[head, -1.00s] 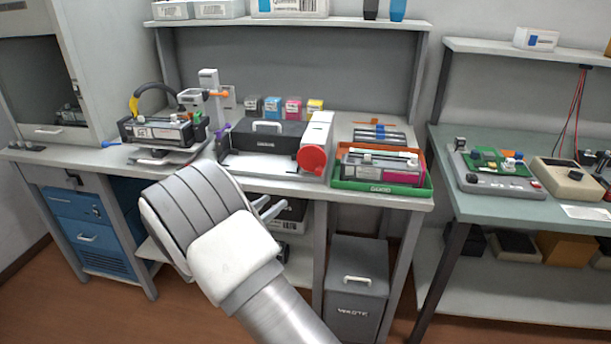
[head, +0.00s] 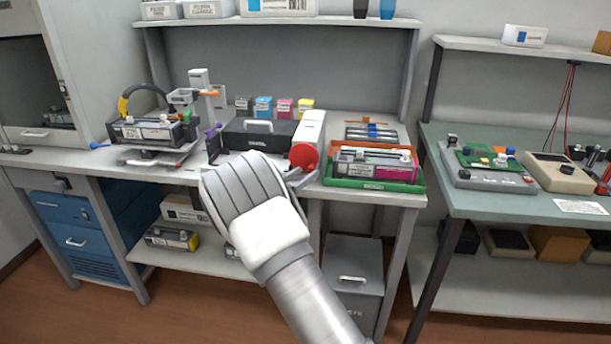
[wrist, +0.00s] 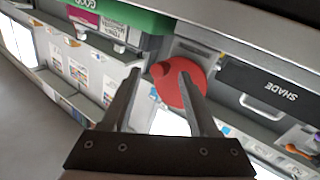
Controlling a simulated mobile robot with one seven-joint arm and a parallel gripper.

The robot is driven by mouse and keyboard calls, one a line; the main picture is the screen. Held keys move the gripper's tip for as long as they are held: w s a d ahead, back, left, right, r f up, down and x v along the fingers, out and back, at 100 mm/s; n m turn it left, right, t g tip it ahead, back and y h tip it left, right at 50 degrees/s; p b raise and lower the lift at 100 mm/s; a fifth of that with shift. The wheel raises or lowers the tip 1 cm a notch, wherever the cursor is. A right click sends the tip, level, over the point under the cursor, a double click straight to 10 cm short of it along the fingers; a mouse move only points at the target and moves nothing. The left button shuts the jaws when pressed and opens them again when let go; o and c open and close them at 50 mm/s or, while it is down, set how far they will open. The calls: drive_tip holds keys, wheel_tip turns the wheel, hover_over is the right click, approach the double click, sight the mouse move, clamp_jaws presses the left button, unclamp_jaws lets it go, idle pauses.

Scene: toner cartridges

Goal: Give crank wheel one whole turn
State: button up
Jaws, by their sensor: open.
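The crank wheel (head: 304,157) is a red disc on the front of a white housing (head: 309,132) at the bench's front edge. My gripper (head: 299,177) is open and empty, just in front of and slightly below the wheel in the head view. In the wrist view, which looks upside down, the red wheel (wrist: 180,84) shows between and behind the fingers of the open gripper (wrist: 160,73), more toward the right finger. I cannot tell whether a finger touches it. My gripper hides part of the wheel.
A dark box (head: 260,136) marked SHADE stands left of the housing. A green tray (head: 374,184) with a magenta cartridge is close on the right. A cartridge stand (head: 155,132) is at the left. The bench edge lies just below the wheel.

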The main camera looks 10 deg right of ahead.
drive_tip(key=shift+w+d, duration=0.5)
clamp_jaws()
